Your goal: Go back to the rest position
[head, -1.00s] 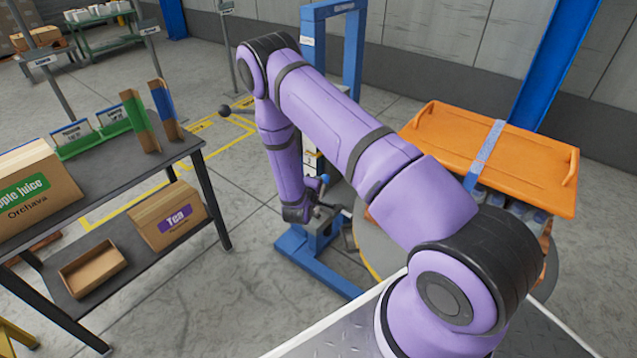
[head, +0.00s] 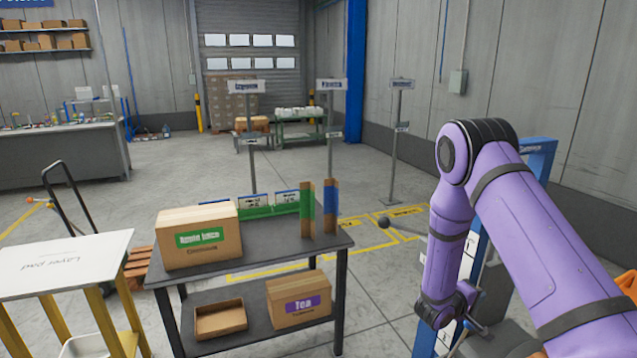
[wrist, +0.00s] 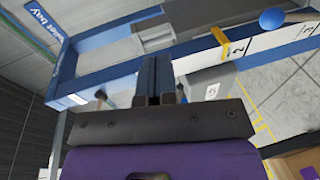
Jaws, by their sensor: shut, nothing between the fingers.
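My gripper (wrist: 158,78) is shut and empty in the wrist view, its dark fingers together in front of a blue frame. In the head view my purple arm is raised on the right with its forearm hanging down, and the gripper end is low and partly hidden. The blue frame (head: 537,160) stands behind my arm; it also shows in the wrist view (wrist: 120,85), with numbered white labels and a yellow mark. I cannot tell the exact gap between the fingers and the frame.
A dark two-level table (head: 262,242) left of my arm carries an Apple Juice carton (head: 199,255), with a Tea carton (head: 299,306) and an open box (head: 220,322) below. A layer pad stand (head: 60,265) is at the left. Open floor lies beyond.

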